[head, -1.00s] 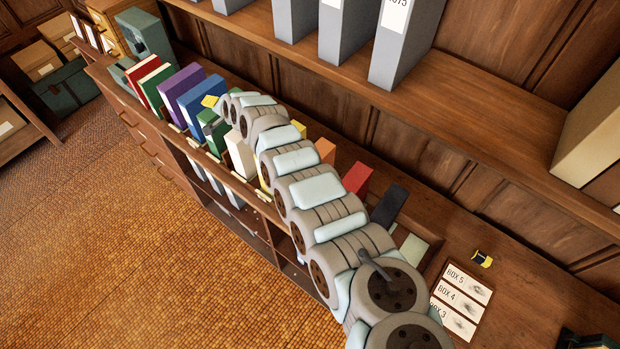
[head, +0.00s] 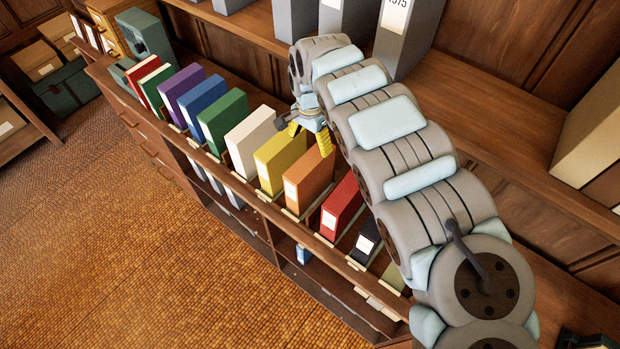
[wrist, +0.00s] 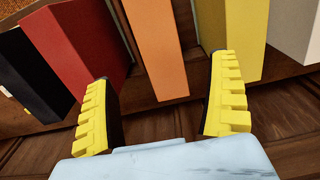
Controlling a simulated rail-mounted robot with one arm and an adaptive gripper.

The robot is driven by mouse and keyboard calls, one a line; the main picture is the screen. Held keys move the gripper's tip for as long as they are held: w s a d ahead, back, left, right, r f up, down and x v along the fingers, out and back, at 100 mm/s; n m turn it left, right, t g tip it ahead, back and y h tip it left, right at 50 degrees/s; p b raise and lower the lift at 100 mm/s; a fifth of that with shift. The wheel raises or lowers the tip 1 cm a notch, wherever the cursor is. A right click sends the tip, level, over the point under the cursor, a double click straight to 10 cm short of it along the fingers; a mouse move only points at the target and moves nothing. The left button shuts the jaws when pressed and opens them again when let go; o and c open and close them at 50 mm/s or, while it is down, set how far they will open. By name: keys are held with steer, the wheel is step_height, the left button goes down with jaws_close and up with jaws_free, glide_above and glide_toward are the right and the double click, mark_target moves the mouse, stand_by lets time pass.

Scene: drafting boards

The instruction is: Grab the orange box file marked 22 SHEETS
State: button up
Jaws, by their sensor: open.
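The orange box file (head: 307,181) stands in the row on the wooden counter, between the yellow box file (head: 276,160) and a red box file (head: 342,207). Its pale label faces the front, but the writing is too small to read. My gripper (head: 310,136) is open with yellow ridged fingers, just behind and above the back end of the orange file. In the wrist view the orange file (wrist: 157,50) lies ahead between the open fingers (wrist: 163,100), apart from both. The yellow file is to its right there and the red file to its left.
White (head: 250,141), green (head: 223,121), blue and purple box files stand to the left along the row. A black box file (head: 366,238) stands to the right. Grey box files (head: 404,35) stand on the shelf behind my arm.

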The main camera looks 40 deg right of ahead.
mark_target(310, 166)
steer(key=shift+f+p, duration=1.2)
steer(key=shift+f, duration=4.5)
steer(key=c, duration=1.3)
steer(key=shift+r, duration=0.1)
steer(key=shift+c, duration=0.2)
